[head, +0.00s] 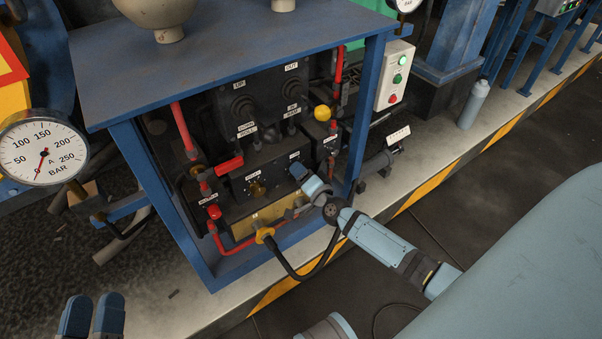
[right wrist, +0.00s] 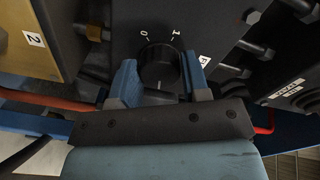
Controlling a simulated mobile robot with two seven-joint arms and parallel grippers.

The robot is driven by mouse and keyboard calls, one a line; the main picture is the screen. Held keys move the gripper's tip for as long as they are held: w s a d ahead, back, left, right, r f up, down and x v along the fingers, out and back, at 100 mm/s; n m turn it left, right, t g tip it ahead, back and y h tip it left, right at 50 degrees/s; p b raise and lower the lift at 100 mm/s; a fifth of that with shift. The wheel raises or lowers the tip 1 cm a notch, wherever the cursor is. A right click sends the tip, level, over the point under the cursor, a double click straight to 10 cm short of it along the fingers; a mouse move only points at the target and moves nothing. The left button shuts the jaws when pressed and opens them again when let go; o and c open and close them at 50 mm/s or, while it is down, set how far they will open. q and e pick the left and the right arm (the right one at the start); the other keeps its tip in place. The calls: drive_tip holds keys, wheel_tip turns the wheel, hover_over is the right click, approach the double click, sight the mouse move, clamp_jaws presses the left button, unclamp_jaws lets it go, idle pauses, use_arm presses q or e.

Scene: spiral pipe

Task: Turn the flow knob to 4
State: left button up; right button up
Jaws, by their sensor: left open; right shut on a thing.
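In the right wrist view, a round black knob (right wrist: 160,68) sits on a dark panel with the marks 0 and 1 beside it. The fingers of my right gripper (right wrist: 160,85) are on either side of the knob and shut on it. A white label beside it is mostly cut off by a finger, so I cannot read its name. In the head view my right gripper (head: 298,171) is at the right part of the black control box (head: 270,182) and hides the knob. My left gripper (head: 91,312) is open and empty at the bottom left.
A blue metal frame (head: 190,245) surrounds the panels, with its post (head: 370,110) close to my right arm. A pressure gauge (head: 43,148) stands at left.

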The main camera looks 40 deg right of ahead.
use_arm(q)
drive_tip(key=shift+f, duration=0.1)
use_arm(e)
drive_tip(key=shift+m, duration=0.3)
drive_tip(key=o, duration=0.9)
use_arm(q)
drive_tip(key=a+f+y+p, duration=0.1)
drive_tip(key=p, duration=0.1)
drive_tip(key=shift+w+g+p, duration=0.15)
drive_tip(key=shift+g+p, duration=0.15)
drive_tip(key=shift+p, duration=0.05)
use_arm(e)
drive_tip(key=s, duration=1.3)
drive_tip(key=shift+s+r, duration=0.15)
drive_tip(key=shift+s, duration=0.25)
use_arm(q)
drive_tip(key=shift+r, duration=0.3)
